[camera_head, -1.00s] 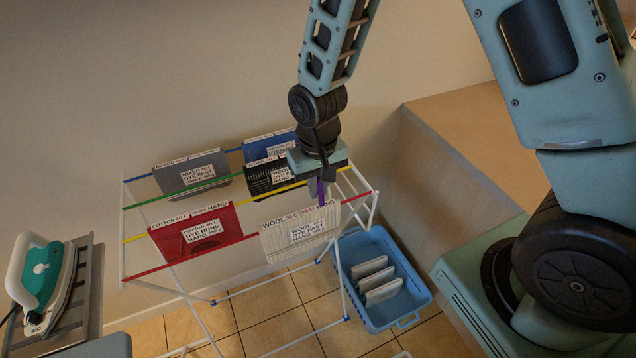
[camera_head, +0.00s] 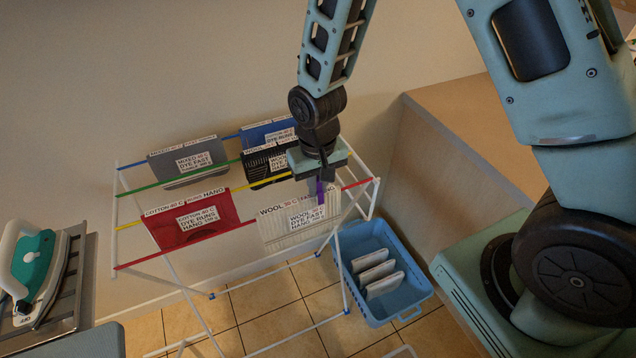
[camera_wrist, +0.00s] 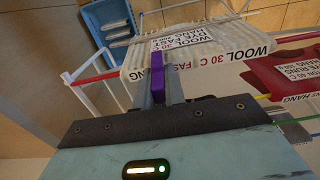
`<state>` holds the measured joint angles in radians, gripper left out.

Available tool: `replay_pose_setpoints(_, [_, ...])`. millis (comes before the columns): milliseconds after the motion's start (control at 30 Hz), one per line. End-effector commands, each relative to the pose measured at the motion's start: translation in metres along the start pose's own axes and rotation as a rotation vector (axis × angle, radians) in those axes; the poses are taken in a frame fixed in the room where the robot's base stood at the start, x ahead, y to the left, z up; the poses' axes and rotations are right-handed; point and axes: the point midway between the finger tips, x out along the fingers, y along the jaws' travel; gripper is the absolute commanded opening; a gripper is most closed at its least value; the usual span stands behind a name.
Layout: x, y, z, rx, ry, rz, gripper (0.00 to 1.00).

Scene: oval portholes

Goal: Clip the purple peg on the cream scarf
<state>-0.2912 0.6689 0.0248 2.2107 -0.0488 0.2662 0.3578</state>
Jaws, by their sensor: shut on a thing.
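My gripper (camera_head: 318,192) points down just above the scarf's top edge and is shut on the purple peg (camera_head: 320,192). In the wrist view the peg (camera_wrist: 158,75) stands upright between the fingers, overlapping the scarf's edge. I cannot tell whether the peg's jaws straddle the rail and cloth.
A red cloth (camera_head: 200,218) hangs left on the same rail. Grey (camera_head: 185,160), black (camera_head: 266,165) and blue (camera_head: 266,133) cloths hang behind. A blue basket (camera_head: 385,262) with several pale cards stands right. An iron (camera_head: 28,262) stands far left.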

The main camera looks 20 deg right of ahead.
Motion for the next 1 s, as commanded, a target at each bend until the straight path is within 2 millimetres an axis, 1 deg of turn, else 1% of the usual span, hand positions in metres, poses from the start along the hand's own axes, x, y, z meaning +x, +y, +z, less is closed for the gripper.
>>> replay_pose_setpoints(33, [0.006,0.001,0.003,0.000,-0.007,0.002,0.00])
replay_pose_setpoints(100, [0.006,0.001,0.003,0.000,-0.008,0.002,0.00])
replay_pose_setpoints(133, [0.006,0.001,0.003,0.000,-0.009,0.002,0.20])
replay_pose_setpoints(167, [0.007,0.001,0.003,0.000,-0.009,0.002,0.28])
replay_pose_setpoints(200, [0.007,0.001,0.003,0.000,-0.009,0.002,0.30])
replay_pose_setpoints(367, [0.005,0.001,0.003,0.000,-0.009,0.002,0.31])
replay_pose_setpoints(400, [0.004,0.001,0.003,0.000,-0.009,0.002,0.37])
replay_pose_setpoints(467, [-0.002,0.001,0.003,0.000,-0.008,0.002,0.37])
replay_pose_setpoints(567, [-0.017,0.001,0.002,0.001,-0.003,0.001,0.37])
replay_pose_setpoints(667, [-0.037,0.000,0.001,0.001,0.001,0.000,0.37])
replay_pose_setpoints(1000, [-0.116,0.000,0.001,0.001,0.006,-0.002,0.37])
